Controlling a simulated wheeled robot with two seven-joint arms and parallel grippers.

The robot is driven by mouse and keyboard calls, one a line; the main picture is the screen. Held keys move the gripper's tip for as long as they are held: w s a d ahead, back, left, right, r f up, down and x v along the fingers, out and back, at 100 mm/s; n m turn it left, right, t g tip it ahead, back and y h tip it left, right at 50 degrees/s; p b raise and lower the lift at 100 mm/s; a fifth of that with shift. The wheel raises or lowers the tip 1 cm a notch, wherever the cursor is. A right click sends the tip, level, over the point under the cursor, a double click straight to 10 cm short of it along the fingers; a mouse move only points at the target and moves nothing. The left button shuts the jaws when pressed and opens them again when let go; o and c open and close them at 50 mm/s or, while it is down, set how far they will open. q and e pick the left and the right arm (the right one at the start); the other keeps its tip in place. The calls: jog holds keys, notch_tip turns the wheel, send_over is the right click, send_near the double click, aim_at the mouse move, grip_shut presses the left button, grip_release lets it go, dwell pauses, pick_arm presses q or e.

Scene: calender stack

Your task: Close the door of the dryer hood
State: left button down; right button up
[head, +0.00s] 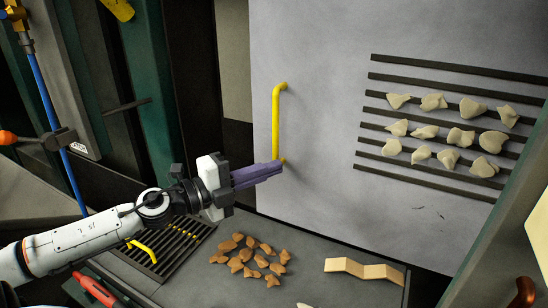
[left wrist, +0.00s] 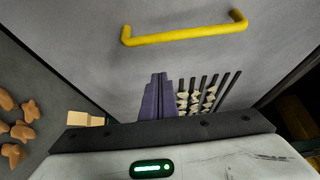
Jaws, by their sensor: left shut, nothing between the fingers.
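The dryer hood door looks to be the large grey panel (head: 330,110) with dark slats on its right part. Its yellow bar handle (head: 277,120) is upright near its left edge, and the handle crosses the top of the left wrist view (left wrist: 185,35). A dark gap shows left of the door's edge. My left gripper (head: 272,170) has its purple fingers shut and empty, pointing at the panel by the handle's lower end. In the left wrist view the fingertips (left wrist: 158,78) appear below the handle, apart from it. I cannot tell whether they touch the panel. My right gripper is out of view.
Several pale lumps (head: 461,138) show among the slats. Brown pieces (head: 250,256) and a folded tan strip (head: 364,270) lie on the grey surface below. A dark grate (head: 165,250) is beside them. Green machine uprights (head: 150,90) stand at left.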

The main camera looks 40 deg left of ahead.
pick_arm(q)
jog(key=w, duration=0.1)
jog(key=w+a, duration=0.1)
jog(key=w, duration=0.1)
jog(key=w+a, duration=0.1)
jog(key=shift+w+a, duration=0.2)
jog(key=shift+w, duration=0.1)
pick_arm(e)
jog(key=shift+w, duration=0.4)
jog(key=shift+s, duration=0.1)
